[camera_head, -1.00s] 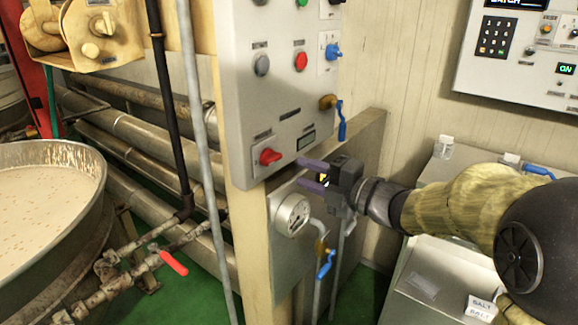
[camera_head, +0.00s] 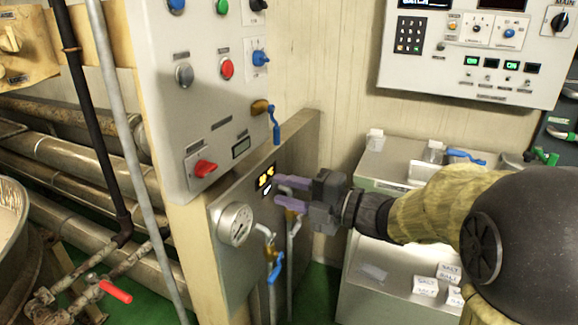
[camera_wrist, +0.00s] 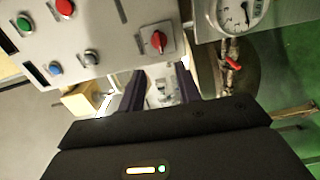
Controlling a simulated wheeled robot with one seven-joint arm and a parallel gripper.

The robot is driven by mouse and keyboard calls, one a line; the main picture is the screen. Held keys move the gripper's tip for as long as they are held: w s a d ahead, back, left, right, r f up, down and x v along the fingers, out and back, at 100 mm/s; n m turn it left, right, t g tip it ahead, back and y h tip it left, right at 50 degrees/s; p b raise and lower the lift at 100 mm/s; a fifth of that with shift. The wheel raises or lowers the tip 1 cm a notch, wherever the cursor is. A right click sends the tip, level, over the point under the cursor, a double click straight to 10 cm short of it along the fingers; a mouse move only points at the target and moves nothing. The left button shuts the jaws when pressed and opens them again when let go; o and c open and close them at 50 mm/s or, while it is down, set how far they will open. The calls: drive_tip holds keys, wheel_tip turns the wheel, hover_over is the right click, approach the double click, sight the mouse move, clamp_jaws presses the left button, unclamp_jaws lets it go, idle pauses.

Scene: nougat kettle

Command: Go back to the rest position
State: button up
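My gripper (camera_head: 282,194) is in front of the lower panel, to the right of the round gauge (camera_head: 235,224). Its two purple fingers are apart, with nothing seen between them. In the wrist view the fingers (camera_wrist: 160,92) also stand apart, at either side of a gap. A red rotary switch (camera_head: 205,168) sits low on the grey control panel (camera_head: 200,110), up and left of my gripper. The switch also shows in the wrist view (camera_wrist: 158,41). My arm reaches in from the right.
A red-handled valve (camera_head: 115,291) is at the lower left. A steel cabinet (camera_head: 375,262) with several salt boxes (camera_head: 425,286) stands to the right. A wall control box (camera_head: 470,60) is above it. Pipes fill the left.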

drive_tip(key=w+d+f+m+t+h, duration=0.4)
drive_tip(key=d+f+m+h, duration=0.85)
drive_tip(key=m, duration=0.55)
drive_tip(key=s+d+f+m+g+h, duration=0.2)
drive_tip(key=s+f+m+g, duration=0.4)
drive_tip(key=s, duration=0.3)
drive_tip(key=s+d+f+m+g+h, duration=0.2)
drive_tip(key=s+f+m+g, duration=0.1)
drive_tip(key=s+f+m, duration=0.5)
wheel_tip(320, 180, up, 31)
drive_tip(key=n+p, duration=0.1)
drive_tip(key=p, duration=2.8)
drive_tip(key=shift+s+d+r, duration=0.2)
drive_tip(key=shift+s, duration=0.05)
